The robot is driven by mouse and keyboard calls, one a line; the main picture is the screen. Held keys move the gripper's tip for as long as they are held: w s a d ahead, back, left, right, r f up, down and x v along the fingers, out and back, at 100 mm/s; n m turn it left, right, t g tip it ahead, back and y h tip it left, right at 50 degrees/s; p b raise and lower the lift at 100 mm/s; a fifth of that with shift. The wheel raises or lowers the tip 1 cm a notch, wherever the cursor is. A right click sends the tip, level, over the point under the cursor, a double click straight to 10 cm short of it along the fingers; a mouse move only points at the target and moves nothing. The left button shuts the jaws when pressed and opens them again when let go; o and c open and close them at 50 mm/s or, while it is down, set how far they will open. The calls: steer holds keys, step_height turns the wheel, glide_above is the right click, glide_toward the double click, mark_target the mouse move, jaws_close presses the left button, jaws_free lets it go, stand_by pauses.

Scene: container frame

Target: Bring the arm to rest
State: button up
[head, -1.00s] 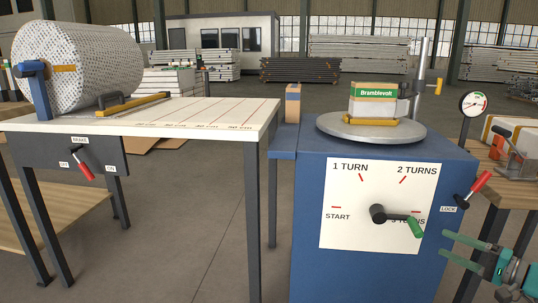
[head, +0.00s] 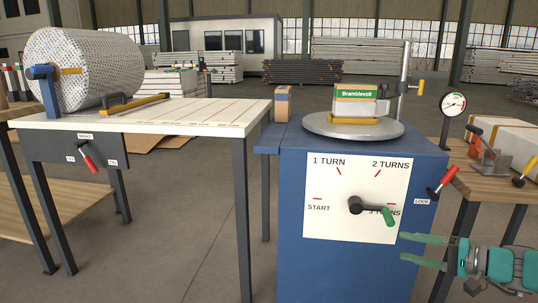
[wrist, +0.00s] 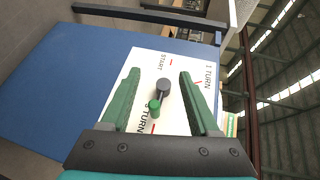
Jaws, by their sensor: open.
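My gripper (head: 421,250) is at the lower right of the head view, its two green fingers apart and empty. It is in front of the right side of the blue cabinet (head: 290,260). In the wrist view the open fingers (wrist: 158,88) frame the dial panel with nothing between them touching. The crank (head: 372,209) on the white dial panel (head: 325,225) has its green handle pointing toward the 3 TURNS mark. The crank also shows in the wrist view (wrist: 163,90), apart from the fingers.
A turntable (head: 320,126) on the cabinet carries a Bramblevolt box (head: 355,105). A red-handled LOCK lever (head: 442,182) is above my gripper. A side bench (head: 470,183) with a gauge (head: 453,104) stands right. A table (head: 190,116) with a large roll (head: 90,68) stands left.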

steer(key=s+a+n+g+h+p, duration=0.1)
steer(key=s+a+n+g, duration=0.3)
steer(key=a, duration=0.8)
steer(key=s+a+n+g+p, duration=0.1)
steer(key=s+a+g, duration=0.45)
steer(key=a, duration=0.65)
steer(key=s+f+n+g+h+p, duration=0.1)
steer(key=s+n+g+h+p, duration=0.2)
steer(key=s+h, duration=0.7)
steer(key=s, duration=1.2)
steer(key=shift+d+f, duration=0.15)
